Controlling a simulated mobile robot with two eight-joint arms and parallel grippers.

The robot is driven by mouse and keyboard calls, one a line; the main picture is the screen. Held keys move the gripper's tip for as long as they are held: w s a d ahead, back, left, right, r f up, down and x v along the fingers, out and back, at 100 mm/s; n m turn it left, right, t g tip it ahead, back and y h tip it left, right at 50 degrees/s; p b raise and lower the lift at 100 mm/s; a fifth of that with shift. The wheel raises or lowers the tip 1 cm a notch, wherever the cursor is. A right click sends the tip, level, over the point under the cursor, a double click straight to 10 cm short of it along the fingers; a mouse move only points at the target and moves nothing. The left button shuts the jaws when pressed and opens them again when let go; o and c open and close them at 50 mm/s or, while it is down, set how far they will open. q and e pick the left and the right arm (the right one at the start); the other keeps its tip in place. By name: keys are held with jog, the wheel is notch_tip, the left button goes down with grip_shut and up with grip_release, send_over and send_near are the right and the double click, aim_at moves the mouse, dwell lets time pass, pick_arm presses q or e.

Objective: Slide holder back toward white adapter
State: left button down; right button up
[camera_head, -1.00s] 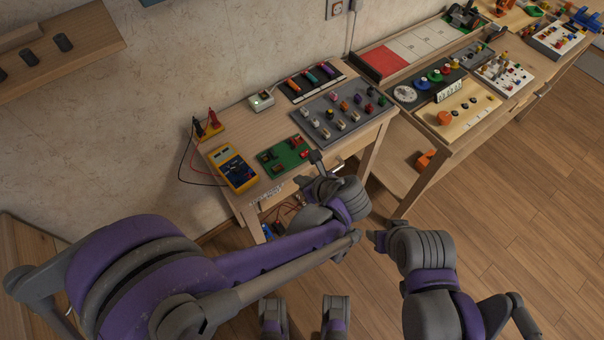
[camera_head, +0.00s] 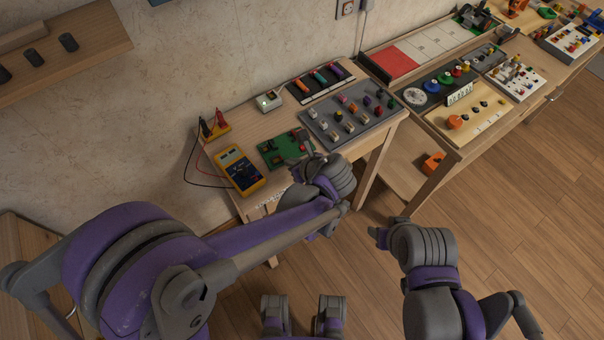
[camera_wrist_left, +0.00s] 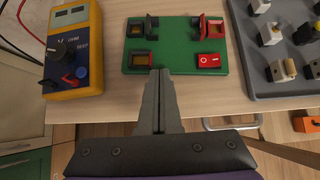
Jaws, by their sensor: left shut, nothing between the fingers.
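In the left wrist view the board (camera_wrist_left: 175,64) fills the upper middle, with one holder (camera_wrist_left: 139,59) just beyond my fingertips. My left gripper (camera_wrist_left: 156,74) is shut and empty at the board's near edge; contact cannot be told. A white adapter (camera_head: 269,100) with a green light sits behind the board. My right gripper (camera_head: 377,235) hangs away from the bench; its fingers are unclear.
A yellow multimeter (camera_head: 239,171) lies left of the board; its leads run to a yellow probe stand (camera_head: 214,128). A grey switch panel (camera_head: 350,114) is to the right. A black rack (camera_head: 321,80) stands behind. Bare bench lies between adapter and board.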

aim_at(273, 141)
pick_arm(q)
jog(key=w+a, duration=0.1)
jog(key=w, duration=0.1)
jog(key=w+a, duration=0.2)
jog(key=w+a+b, duration=0.1)
jog(key=w+a, duration=0.1)
jog(key=w, duration=0.1)
jog(key=shift+w+a, duration=0.1)
jog(key=shift+a, duration=0.1)
pick_arm(e)
jog(key=shift+f, duration=0.6)
pick_arm(q)
jog(key=shift+d, duration=0.1)
pick_arm(e)
jog(key=shift+s, duration=0.1)
